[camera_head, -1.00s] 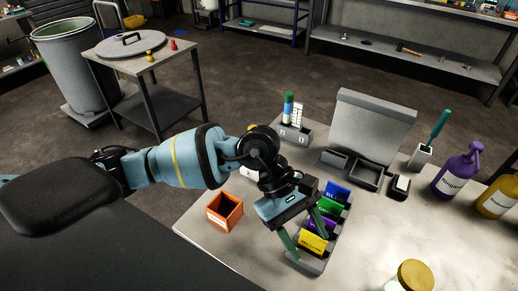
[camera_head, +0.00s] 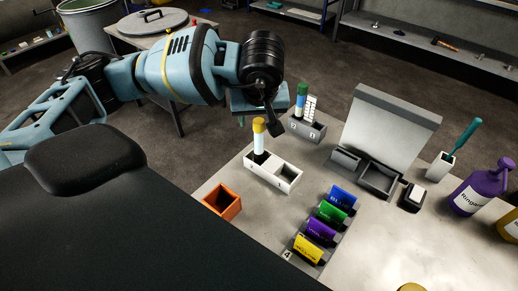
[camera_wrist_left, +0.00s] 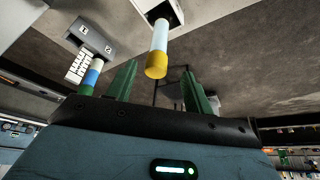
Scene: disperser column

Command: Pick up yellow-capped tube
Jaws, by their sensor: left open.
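The yellow-capped tube (camera_head: 259,138) has a pale body and stands upright in one slot of a white two-slot holder (camera_head: 286,182). In the left wrist view its yellow cap (camera_wrist_left: 156,65) faces the camera, and the holder (camera_wrist_left: 146,5) is partly cut off at the top. My left gripper (camera_wrist_left: 159,72) is open, and its green fingers show on either side of the cap in that view. I cannot tell how far the cap is from the fingers. My right gripper is not in view.
A grey holder (camera_head: 316,131) with a blue-green-white tube (camera_head: 301,98) and a white rack stands close behind. An orange box (camera_head: 222,201) is in front. A tray of coloured labelled blocks (camera_head: 325,225) lies to the right. A grey dispenser (camera_head: 388,130) stands further right.

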